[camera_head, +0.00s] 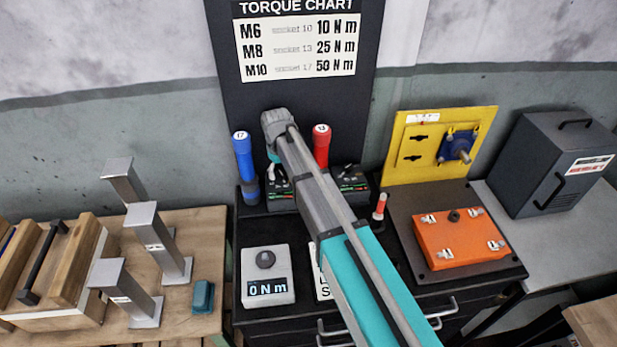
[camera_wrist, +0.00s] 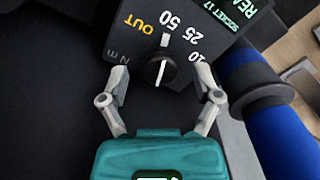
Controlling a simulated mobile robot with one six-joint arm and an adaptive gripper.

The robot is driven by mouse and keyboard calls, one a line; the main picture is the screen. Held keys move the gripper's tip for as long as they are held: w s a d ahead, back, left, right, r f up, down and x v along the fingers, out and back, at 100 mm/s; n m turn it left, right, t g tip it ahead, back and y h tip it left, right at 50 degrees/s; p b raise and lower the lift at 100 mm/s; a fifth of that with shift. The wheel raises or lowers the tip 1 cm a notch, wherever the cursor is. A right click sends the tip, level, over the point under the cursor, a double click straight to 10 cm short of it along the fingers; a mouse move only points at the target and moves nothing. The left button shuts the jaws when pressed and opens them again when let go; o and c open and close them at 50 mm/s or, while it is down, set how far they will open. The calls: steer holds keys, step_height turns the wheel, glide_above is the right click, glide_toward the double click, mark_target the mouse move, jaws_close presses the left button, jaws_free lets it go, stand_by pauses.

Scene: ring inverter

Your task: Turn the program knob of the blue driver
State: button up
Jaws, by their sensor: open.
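The blue driver (camera_head: 245,160), marked 17, stands upright at the left of the black stand in the head view. Its blue handle (camera_wrist: 275,130) lies at the right of the wrist view. The round black program knob (camera_wrist: 160,69) sits on a dark panel marked OUT, 50, 25 and 10. Its white line points up in the picture, roughly between OUT and 50. My gripper (camera_wrist: 163,85) is open, one finger on each side of the knob, with gaps visible. Contact with the panel cannot be judged. My arm hides much of the stand in the head view.
A red driver (camera_head: 321,145) marked 13 stands right of my arm. A grey box (camera_head: 267,283) with a knob reads 0 N m. A torque chart (camera_head: 297,45) hangs behind. An orange box (camera_head: 460,238) and yellow panel (camera_head: 408,155) are at right; metal posts (camera_head: 155,240) at left.

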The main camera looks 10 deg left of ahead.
steer(key=shift+m, duration=0.5)
